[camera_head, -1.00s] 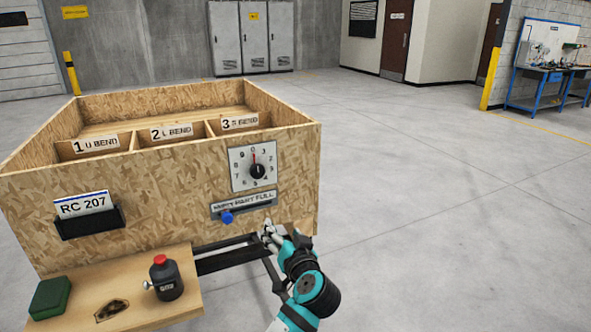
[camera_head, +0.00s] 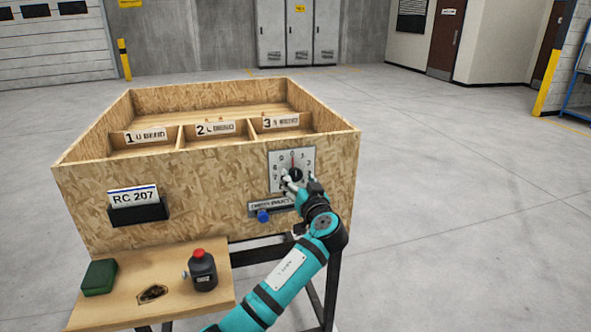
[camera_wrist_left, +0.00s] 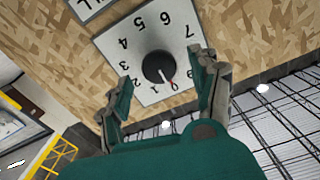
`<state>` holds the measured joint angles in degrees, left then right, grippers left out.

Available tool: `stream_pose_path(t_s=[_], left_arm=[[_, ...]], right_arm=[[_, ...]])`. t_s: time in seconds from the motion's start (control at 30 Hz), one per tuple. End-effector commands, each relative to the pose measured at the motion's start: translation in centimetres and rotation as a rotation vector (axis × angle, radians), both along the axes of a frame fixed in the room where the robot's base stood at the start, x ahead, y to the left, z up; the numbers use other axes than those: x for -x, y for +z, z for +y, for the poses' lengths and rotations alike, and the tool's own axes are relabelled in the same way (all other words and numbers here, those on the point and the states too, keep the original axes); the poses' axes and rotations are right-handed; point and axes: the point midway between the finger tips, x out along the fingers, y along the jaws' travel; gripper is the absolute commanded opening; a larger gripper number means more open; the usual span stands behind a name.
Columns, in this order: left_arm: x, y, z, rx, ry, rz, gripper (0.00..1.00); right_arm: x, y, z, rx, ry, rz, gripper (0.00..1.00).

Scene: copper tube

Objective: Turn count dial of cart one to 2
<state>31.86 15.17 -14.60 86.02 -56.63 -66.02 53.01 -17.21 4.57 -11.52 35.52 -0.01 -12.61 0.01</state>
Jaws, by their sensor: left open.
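Cart one is an OSB wooden box (camera_head: 150,190) on a dark frame. Its front panel carries a white square count dial plate (camera_head: 307,156) with digits around a round black knob (camera_head: 295,174). A red mark above the knob points up at 0. My left gripper (camera_head: 298,186) is in front of the dial, covering its lower part. In the left wrist view the dial plate (camera_wrist_left: 122,50) looks upside down. There the open left gripper (camera_wrist_left: 166,70) has one finger on each side of the knob (camera_wrist_left: 158,67); contact is not clear. My right gripper is not in view.
A card holder (camera_head: 137,214) is on the left of the panel. A side shelf (camera_head: 210,300) holds a dark red-capped bottle (camera_head: 202,272) and a green box (camera_head: 99,277). Floor to the right is clear.

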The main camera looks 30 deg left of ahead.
Motion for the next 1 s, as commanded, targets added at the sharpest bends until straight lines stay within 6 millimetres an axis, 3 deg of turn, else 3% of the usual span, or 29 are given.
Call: stream_pose_path(t_s=[0.23,0.6,1.0], left_arm=[[-2.0,0.1,2.3,-0.001,0.0,0.002,0.63],[-2.3,-0.1,2.7,-0.001,-0.001,0.001,0.63],[-2.3,-0.1,2.7,-0.001,-0.001,0.001,0.1]], right_arm=[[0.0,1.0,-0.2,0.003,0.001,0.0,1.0],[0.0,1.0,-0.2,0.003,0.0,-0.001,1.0],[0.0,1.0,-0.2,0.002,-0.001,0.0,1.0]])
